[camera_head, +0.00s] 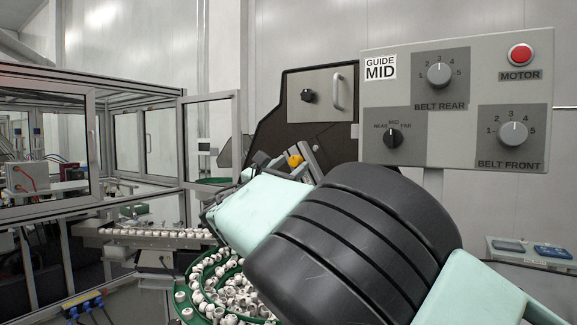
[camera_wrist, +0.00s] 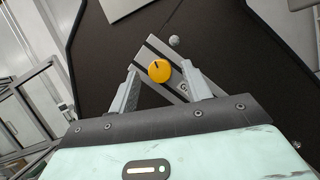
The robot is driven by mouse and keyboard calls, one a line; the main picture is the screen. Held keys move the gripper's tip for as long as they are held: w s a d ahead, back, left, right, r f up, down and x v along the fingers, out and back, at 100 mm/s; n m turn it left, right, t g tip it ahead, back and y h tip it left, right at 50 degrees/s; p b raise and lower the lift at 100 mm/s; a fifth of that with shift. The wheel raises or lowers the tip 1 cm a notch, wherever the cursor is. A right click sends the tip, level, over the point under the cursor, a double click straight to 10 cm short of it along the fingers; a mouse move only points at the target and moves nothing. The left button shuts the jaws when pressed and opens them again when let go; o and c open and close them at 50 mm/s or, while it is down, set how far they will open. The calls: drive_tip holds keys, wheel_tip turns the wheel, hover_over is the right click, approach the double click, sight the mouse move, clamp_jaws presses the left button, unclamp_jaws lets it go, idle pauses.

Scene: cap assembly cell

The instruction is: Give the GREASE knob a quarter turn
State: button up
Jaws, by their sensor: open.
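A yellow-orange round knob (camera_wrist: 159,71) sits on a grey metal plate in front of a dark panel in the wrist view. It has a short dark mark near its top, pointing up and slightly left. No GREASE label is readable. The knob also shows in the head view (camera_head: 295,161), partly hidden behind my gripper's parts. My gripper (camera_wrist: 160,69) is open, with one grey finger to the left of the knob and one to the right. Gaps show on both sides. I cannot tell how deep the fingertips reach around it.
A control panel (camera_head: 455,130) at the upper right carries BELT REAR, BELT FRONT and GUIDE knobs and a red MOTOR button (camera_head: 520,54). A green bowl (camera_head: 186,306) of white caps lies below my arm. A framed glass enclosure (camera_head: 45,140) stands at left.

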drive_tip(key=shift+c, duration=0.3)
drive_tip(key=c, duration=0.9)
drive_tip(key=shift+c, duration=0.2)
drive_tip(key=shift+f+m+h+b, duration=0.1)
drive_tip(key=shift+m+h+b, duration=0.2)
drive_tip(key=shift+m, duration=0.3)
drive_tip(key=m+g+b, duration=0.1)
drive_tip(key=m, duration=0.1)
drive_tip(key=shift+a+m+g+h, duration=0.1)
drive_tip(key=shift+m+g+h, duration=0.2)
drive_tip(key=shift+m, duration=0.1)
drive_tip(key=m+g, duration=0.1)
drive_tip(key=m, duration=0.3)
drive_tip(key=m+g+h, duration=0.1)
drive_tip(key=m, duration=0.1)
drive_tip(key=shift+w+a+r+g+p, duration=0.2)
drive_tip(key=shift+r+g+p, duration=0.1)
drive_tip(key=shift+r+p, duration=0.1)
drive_tip(key=m+p, duration=0.1)
drive_tip(key=m, duration=0.1)
drive_tip(key=m+g+p, duration=0.1)
drive_tip(key=m+p, duration=0.1)
drive_tip(key=m+g+p, duration=0.1)
drive_tip(key=m, duration=0.1)
drive_tip(key=shift+r, duration=0.25)
drive_tip(key=m+g+y+p, duration=0.1)
drive_tip(key=m, duration=0.1)
drive_tip(key=m+p, duration=0.2)
drive_tip(key=shift+m+g+y, duration=0.4)
